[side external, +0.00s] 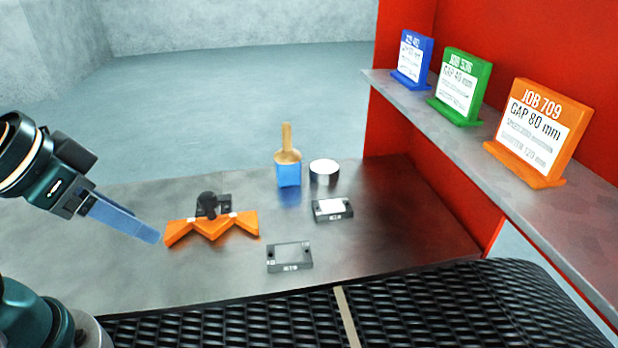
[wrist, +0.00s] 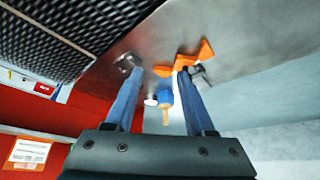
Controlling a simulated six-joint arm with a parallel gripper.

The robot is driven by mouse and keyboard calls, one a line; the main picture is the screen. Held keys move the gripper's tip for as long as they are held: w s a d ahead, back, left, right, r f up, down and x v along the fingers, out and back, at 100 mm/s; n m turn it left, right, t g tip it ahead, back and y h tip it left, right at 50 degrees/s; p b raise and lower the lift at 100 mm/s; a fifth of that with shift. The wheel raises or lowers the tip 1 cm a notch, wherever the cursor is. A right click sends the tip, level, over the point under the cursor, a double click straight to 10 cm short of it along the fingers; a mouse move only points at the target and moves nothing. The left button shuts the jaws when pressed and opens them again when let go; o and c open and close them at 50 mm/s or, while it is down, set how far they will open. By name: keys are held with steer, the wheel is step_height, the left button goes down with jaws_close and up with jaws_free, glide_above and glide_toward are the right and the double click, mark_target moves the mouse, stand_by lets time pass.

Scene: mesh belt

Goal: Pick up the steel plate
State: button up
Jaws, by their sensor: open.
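Two flat dark blocks lie on the metal table. The nearer block (side external: 290,257) has a grey, steel-looking top; the farther block (side external: 332,209) carries a bright white-silver plate (side external: 331,205). I cannot tell for certain which is the steel plate. One such block (wrist: 127,63) shows by the left fingertip in the wrist view. My gripper (side external: 154,237), with long blue fingers, is above the table at the left, close to an orange zigzag piece and apart from both blocks. In the wrist view my gripper (wrist: 160,74) is open, with nothing held between its fingers.
The orange zigzag piece (side external: 212,228) with a dark knob lies left of the blocks. A blue brush (side external: 288,172) and white-topped cylinder (side external: 323,168) stand behind. A black mesh belt (side external: 430,305) runs along the front. A shelf (side external: 475,143) with job signs (side external: 540,132) is at right.

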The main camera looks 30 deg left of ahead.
steer(key=o, duration=0.7)
